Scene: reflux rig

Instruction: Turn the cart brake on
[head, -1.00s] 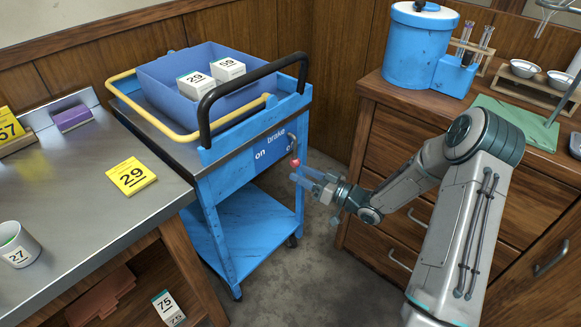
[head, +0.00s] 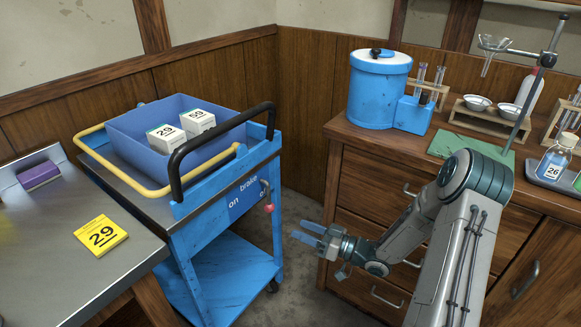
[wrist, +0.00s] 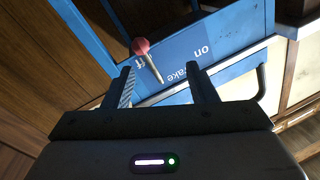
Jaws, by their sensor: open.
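The blue cart (head: 225,262) stands left of centre in the head view. Its end panel carries a blue label (head: 238,203) reading "brake", "on" and a partly covered "off". The brake lever has a red knob (head: 268,208) and sits at the "off" side, with the knob low. In the wrist view the red knob (wrist: 141,46) and its metal shaft lie beyond my fingertips, across the "off" lettering. My gripper (head: 303,232) is open and empty, to the right of and below the knob in the head view, apart from it.
A blue bin (head: 135,138) with two white boxes sits on the cart, with a black push handle (head: 175,165) above the label. A metal table (head: 50,255) is at left, a wooden drawer cabinet (head: 365,165) at right. Floor shows between cart and cabinet.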

